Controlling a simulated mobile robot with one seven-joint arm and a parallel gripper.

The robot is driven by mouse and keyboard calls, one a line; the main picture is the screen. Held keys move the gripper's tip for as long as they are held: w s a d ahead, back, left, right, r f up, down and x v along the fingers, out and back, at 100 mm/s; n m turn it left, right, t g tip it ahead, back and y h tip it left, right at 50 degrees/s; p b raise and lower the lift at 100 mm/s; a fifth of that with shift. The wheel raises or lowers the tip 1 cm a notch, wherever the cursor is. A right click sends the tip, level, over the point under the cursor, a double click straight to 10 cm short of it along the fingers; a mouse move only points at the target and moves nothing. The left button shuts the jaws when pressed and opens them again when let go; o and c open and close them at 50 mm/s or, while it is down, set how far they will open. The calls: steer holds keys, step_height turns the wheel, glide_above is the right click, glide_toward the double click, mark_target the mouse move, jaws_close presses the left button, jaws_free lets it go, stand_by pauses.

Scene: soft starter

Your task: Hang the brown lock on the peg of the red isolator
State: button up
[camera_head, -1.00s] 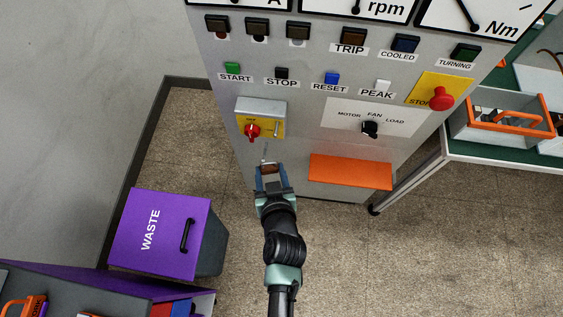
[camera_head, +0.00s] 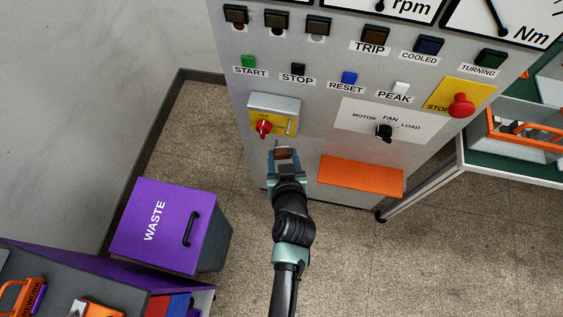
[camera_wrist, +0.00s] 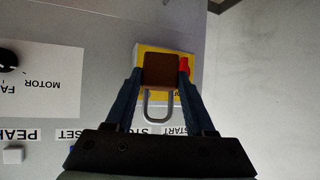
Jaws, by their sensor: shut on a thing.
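The brown lock (camera_wrist: 161,70) is between the fingers of my gripper (camera_wrist: 160,85) in the wrist view, with its grey shackle (camera_wrist: 157,112) showing below the body. In the head view my gripper (camera_head: 285,160) is shut on the lock (camera_head: 284,153), just below the isolator box. The red isolator knob (camera_head: 263,127) sits on a yellow plate (camera_head: 275,119) on the cabinet front. A short pale peg (camera_head: 289,126) stands at the right of the knob. The lock is apart from the peg in the head view. In the wrist view the lock hides much of the yellow plate, and the peg cannot be made out.
An orange ledge (camera_head: 361,176) juts from the panel to the right of my gripper. The fan selector (camera_head: 384,132) is above it. A purple waste bin (camera_head: 160,222) stands at the left. A bench with an orange-handled tray (camera_head: 520,137) is at the far right.

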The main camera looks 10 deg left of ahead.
steer(key=w+b, duration=0.3)
steer(key=w, duration=0.3)
steer(key=shift+f, duration=0.3)
steer(key=shift+w+a+f+b, duration=0.15)
steer(key=shift+w+b, duration=0.1)
steer(key=shift+b, duration=0.3)
jaws_close()
steer(key=shift+f+b, duration=0.1)
steer(key=shift+b, duration=0.2)
steer(key=shift+w+d, duration=0.15)
steer(key=shift+d, duration=0.05)
